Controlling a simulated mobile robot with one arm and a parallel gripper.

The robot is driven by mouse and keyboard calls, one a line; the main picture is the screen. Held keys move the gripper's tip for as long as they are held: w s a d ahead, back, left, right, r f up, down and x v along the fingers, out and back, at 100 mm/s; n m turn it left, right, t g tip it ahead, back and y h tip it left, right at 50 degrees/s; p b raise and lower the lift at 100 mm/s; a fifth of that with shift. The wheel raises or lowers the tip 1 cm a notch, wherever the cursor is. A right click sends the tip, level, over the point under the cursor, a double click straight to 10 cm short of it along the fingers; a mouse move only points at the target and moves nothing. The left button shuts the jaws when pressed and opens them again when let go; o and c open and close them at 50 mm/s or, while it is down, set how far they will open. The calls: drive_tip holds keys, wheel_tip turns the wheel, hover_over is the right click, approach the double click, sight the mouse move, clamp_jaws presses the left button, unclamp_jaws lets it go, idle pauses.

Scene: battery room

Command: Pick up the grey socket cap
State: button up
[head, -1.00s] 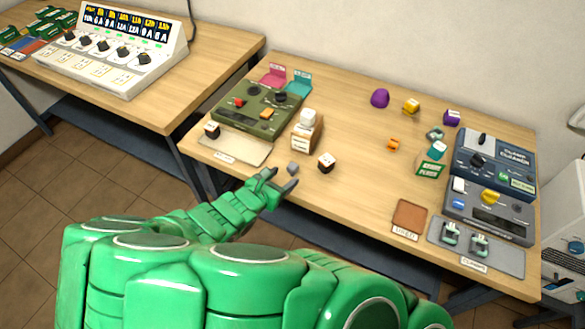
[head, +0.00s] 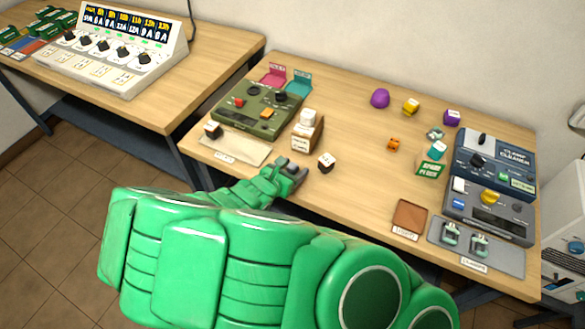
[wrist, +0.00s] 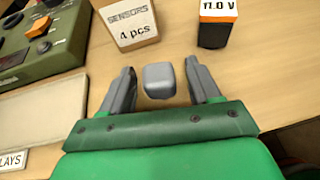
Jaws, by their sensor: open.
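The grey socket cap (wrist: 159,80) is a small rounded grey block lying on the wooden table. In the wrist view it sits between the two open fingers of my gripper (wrist: 161,91), near their tips, with a gap on each side. In the head view my gripper (head: 291,172) is low at the table's front edge, and the cap is hard to tell apart from the fingers there. The gripper is open and holds nothing.
A box labelled sensors (wrist: 129,22) stands just beyond the cap to the left. A small orange, black and white block (wrist: 216,22) is beyond to the right. A green device (head: 256,108) and a pale mat (head: 235,146) lie left. Table right of the block is clear.

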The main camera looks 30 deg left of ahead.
sight(293, 166)
drive_tip(key=shift+c, duration=0.4)
drive_tip(key=c, duration=0.9)
drive_tip(key=shift+c, duration=0.2)
drive_tip(key=shift+r, duration=5.05)
